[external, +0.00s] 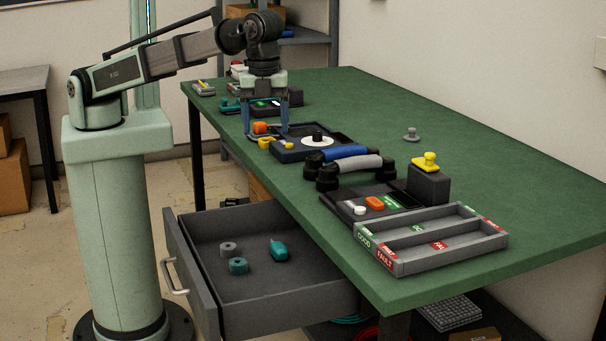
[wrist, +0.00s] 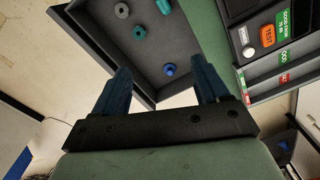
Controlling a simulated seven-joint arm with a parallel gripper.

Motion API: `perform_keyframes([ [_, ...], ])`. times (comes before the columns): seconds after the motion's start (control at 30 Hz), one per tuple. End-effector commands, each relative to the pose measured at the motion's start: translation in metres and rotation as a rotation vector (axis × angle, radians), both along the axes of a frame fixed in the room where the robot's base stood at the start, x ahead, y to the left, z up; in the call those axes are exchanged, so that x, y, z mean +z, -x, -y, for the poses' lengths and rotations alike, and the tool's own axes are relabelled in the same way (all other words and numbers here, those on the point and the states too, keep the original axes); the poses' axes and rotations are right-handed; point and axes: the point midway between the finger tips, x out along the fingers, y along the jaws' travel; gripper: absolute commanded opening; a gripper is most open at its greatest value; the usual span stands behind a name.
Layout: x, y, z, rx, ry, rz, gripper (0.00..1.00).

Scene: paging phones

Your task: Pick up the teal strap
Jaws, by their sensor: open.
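The open drawer (external: 315,296) below the table holds a teal ring-shaped roll (external: 238,266) and a teal rounded, elongated piece (external: 279,250). I cannot tell for sure which is the teal strap. A grey roll (external: 228,249) lies beside them. In the wrist view the teal roll (wrist: 138,32) and the teal piece (wrist: 164,6) show near the top, beyond my fingertips. My gripper (external: 266,134) points down over the table's near left edge, its blue fingers apart. In the wrist view my gripper (wrist: 163,72) has nothing between its fingers.
The green table (external: 480,150) carries phone units, blue and grey handsets (external: 345,153), a yellow-knobbed stamp (external: 425,162) on a dark block, and a grey sorting tray (external: 452,250). The drawer front and handle (external: 176,280) stick out toward my base.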

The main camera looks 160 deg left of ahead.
Motion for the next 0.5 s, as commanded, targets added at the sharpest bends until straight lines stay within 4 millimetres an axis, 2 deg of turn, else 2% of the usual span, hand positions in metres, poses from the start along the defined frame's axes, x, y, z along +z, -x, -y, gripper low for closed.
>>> perform_keyframes([
  [0.03,-0.001,0.001,0.018,-0.068,0.003,-0.001,0.74],
  [0.3,-0.003,0.002,0.087,-0.392,0.016,-0.006,0.74],
  [0.5,-0.044,0.002,0.085,-0.394,0.018,-0.009,0.74],
])
